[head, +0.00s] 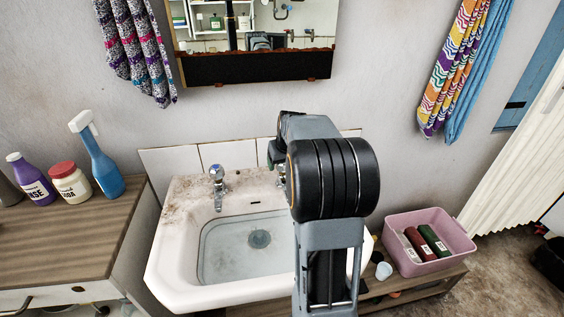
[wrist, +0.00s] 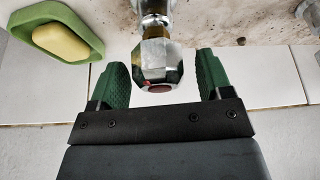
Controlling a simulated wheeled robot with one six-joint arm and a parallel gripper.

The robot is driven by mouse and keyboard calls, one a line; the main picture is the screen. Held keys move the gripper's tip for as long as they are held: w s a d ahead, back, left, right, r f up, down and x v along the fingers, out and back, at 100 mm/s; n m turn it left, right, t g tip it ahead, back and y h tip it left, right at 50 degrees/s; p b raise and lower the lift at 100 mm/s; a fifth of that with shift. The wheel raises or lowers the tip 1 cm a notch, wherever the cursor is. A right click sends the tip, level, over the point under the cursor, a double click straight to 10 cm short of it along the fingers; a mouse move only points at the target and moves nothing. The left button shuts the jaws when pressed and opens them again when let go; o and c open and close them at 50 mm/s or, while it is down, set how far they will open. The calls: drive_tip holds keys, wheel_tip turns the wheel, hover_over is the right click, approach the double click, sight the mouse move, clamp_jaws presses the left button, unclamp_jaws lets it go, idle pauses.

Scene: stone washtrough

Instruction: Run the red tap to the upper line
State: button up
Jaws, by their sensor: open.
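The red tap (wrist: 158,62) is a chrome tap with a faceted head and a red mark on its end. In the wrist view its head sits between the two green fingers of my gripper (wrist: 163,80), which is open, with a gap on each side. In the head view my arm hides most of this tap and the gripper. The white basin (head: 172,262) stands below, with a drain (head: 259,239) at its bottom. Its inside looks pale grey-green; I cannot make out an upper line or tell the water level. No running stream is visible.
Another chrome tap (head: 218,181) stands at the basin's back left. A green soap dish (wrist: 45,22) holds yellow soap (wrist: 60,40) near the gripper. A pink tub (head: 456,243) with bottles stands right; a wooden counter (head: 75,240) with bottles stands left.

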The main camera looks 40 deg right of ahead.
drive_tip(key=shift+c, duration=0.4)
drive_tip(key=c, duration=0.8)
drive_tip(key=shift+c, duration=0.2)
drive_tip(key=shift+m, duration=0.3)
drive_tip(key=shift+m+h+p, duration=0.4)
drive_tip(key=shift+m+p, duration=0.05)
drive_tip(key=shift+m, duration=0.45)
drive_tip(key=shift+m+g+h, duration=0.5)
drive_tip(key=shift+m+h, duration=0.2)
drive_tip(key=shift+m, duration=1.2)
drive_tip(key=o, duration=0.9)
